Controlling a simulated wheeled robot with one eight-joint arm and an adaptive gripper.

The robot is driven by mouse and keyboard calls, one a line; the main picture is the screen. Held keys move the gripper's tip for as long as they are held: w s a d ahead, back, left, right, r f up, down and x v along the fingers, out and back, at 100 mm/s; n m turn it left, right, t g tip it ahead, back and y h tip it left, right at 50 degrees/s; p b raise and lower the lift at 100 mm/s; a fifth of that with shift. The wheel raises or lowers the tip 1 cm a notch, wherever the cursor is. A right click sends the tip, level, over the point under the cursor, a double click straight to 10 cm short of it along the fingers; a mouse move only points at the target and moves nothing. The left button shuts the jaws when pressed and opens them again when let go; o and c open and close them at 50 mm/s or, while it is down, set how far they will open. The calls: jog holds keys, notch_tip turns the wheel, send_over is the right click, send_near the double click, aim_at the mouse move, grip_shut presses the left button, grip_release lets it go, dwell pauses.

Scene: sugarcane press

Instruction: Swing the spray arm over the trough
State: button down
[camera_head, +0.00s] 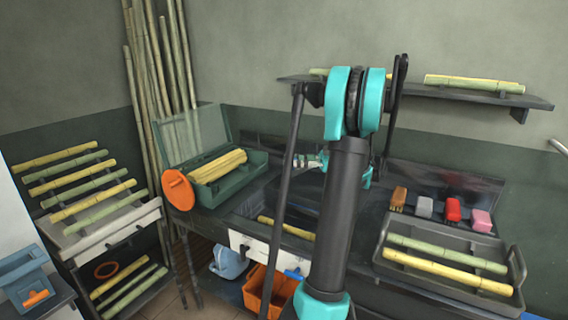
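My black and teal arm rises through the middle of the view and hides much of the counter behind it. A small pale metallic piece with teal at its right (308,161) shows just left of my arm; it may be my gripper, but its fingers cannot be made out. A dark, trough-like basin (290,203) is set in the counter behind my arm, partly covered by it. A yellow cane (285,228) lies along its front. I cannot pick out the spray arm; it may be hidden behind my arm or lost against the dark back panel.
A green open box (222,168) of yellow canes and an orange disc (178,189) stand left. A dark tray (450,262) of canes lies right, with small coloured blocks (453,209) behind. An orange bin (268,290) sits below. A wall shelf (440,93) spans the upper right.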

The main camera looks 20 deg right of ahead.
jog(key=shift+s, duration=0.15)
jog(key=c, duration=1.1)
grip_release()
notch_tip(320, 180, up, 10)
jog(key=shift+d, duration=0.1)
jog(key=shift+c, duration=0.4)
